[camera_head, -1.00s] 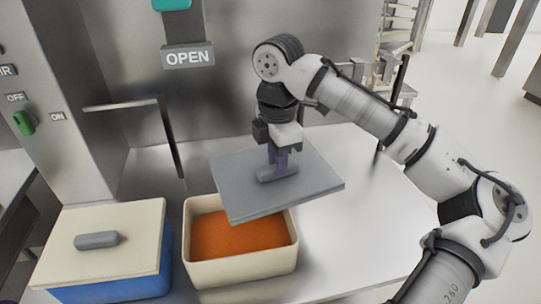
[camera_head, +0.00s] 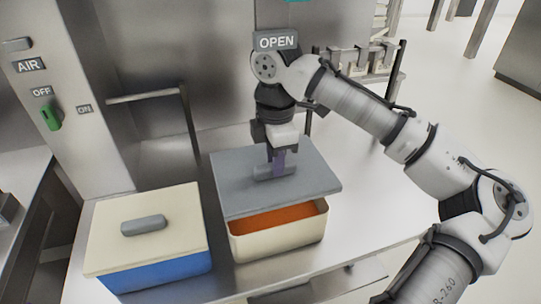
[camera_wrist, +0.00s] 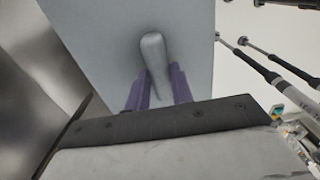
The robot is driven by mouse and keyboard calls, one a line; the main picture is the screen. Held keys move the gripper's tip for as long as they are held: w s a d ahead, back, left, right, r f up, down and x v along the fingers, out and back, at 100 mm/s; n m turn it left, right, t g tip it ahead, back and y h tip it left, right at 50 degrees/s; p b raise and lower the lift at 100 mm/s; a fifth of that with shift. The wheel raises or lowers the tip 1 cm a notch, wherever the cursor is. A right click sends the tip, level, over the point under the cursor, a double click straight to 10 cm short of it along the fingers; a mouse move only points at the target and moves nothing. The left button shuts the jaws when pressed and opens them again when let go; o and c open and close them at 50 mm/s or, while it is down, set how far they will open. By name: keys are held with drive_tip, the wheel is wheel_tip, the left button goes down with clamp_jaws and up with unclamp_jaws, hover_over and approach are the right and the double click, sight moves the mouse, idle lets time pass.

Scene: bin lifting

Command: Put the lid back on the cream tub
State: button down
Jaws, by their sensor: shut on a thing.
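The cream tub (camera_head: 275,246) stands on the steel counter with orange contents showing at its front. A flat grey lid (camera_head: 236,190) with a grey bar handle is held over the tub's back part. The lid looks slightly tilted and raised, and it hides the back of the tub. My gripper (camera_head: 278,168) is shut on the lid's handle from above. The wrist view shows the purple fingers (camera_wrist: 158,90) on either side of the handle (camera_wrist: 153,52), with the lid (camera_wrist: 100,30) behind. Whether the lid touches the tub's back rim cannot be told.
A blue tub (camera_head: 165,277) with a cream lid (camera_head: 175,203) stands close on the left. A steel wall with a handle bar (camera_head: 150,95) and an OPEN sign (camera_head: 278,41) is behind. The counter (camera_head: 370,215) is clear to the right.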

sight(274, 180)
drive_tip(key=shift+f, duration=0.1)
wheel_tip(274, 180, down, 5)
drive_tip(key=b, duration=0.5)
drive_tip(key=shift+r, duration=0.2)
drive_tip(key=shift+f, duration=0.65)
drive_tip(key=shift+r+p, duration=0.1)
drive_tip(key=shift+p, duration=0.55)
idle(0.4)
drive_tip(key=shift+f, duration=0.9)
idle(1.8)
drive_tip(key=c, duration=0.6)
unclamp_jaws()
drive_tip(key=shift+p, duration=0.3)
